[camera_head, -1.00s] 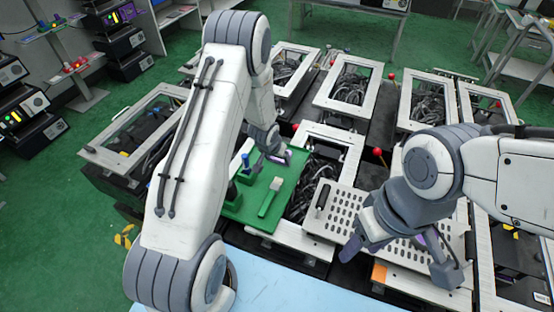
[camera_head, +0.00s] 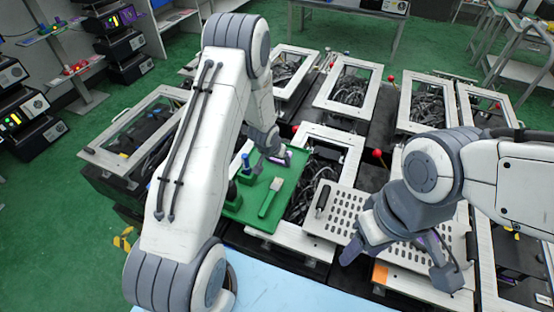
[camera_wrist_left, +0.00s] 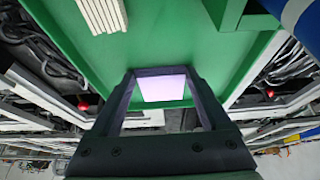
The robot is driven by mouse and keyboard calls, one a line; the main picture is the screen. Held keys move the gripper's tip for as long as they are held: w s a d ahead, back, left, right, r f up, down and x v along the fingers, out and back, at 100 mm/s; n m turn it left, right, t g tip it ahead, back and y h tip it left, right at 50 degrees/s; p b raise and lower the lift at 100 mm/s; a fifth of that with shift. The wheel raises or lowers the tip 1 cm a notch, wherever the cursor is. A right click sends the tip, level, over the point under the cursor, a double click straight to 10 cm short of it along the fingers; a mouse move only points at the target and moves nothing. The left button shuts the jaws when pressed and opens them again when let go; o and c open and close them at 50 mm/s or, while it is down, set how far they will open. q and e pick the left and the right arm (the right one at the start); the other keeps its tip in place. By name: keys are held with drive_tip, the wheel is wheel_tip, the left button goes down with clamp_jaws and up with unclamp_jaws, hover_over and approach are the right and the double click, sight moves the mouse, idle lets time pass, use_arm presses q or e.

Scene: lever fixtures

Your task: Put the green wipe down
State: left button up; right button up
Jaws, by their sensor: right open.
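A green tray (camera_head: 252,217) lies on the fixtures left of the middle in the head view. A flat green and pale piece (camera_head: 270,197), perhaps the green wipe, lies on it. A pale ribbed piece (camera_wrist_left: 103,14) lies on the green surface in the left wrist view. My left gripper (camera_head: 273,160) is over the tray's far end. A pale lilac patch (camera_wrist_left: 162,88) shows inside its finger frame; I cannot tell whether it is held or part of the finger. My right gripper (camera_head: 398,262) is open and empty over a perforated plate (camera_head: 345,205).
A blue-topped dark upright piece (camera_head: 245,165) stands on the tray close to my left gripper. Glass-topped frames (camera_head: 348,82) with cables surround the work area. Red-knobbed levers (camera_head: 377,154) stick up between them. A pale blue surface (camera_head: 290,292) at the front is clear.

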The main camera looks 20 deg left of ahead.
use_arm(q)
drive_tip(key=shift+s+p, duration=0.35)
drive_tip(key=shift+s, duration=0.05)
drive_tip(key=shift+r, duration=0.25)
drive_tip(key=s+d+r+m+p, duration=0.1)
drive_tip(key=s+d+r, duration=0.2)
drive_tip(key=r, duration=0.5)
drive_tip(key=s+d+r+p, duration=0.15)
drive_tip(key=s+r, duration=0.25)
drive_tip(key=r, duration=0.4)
drive_tip(key=s+d+r+m+g, duration=0.1)
drive_tip(key=s+d+r, duration=0.3)
drive_tip(key=s, duration=0.4)
drive_tip(key=s+d+r+m+g, duration=0.2)
drive_tip(key=s+d+r+m, duration=0.1)
drive_tip(key=s, duration=0.6)
drive_tip(key=s+d+r+m+g, duration=0.1)
drive_tip(key=s+d+r+m, duration=0.1)
drive_tip(key=s+d+r, duration=0.3)
drive_tip(key=s+d, duration=0.1)
drive_tip(key=s, duration=0.3)
drive_tip(key=shift+d+g+h, duration=0.25)
drive_tip(key=shift+g+h, duration=0.15)
drive_tip(key=shift+f, duration=0.1)
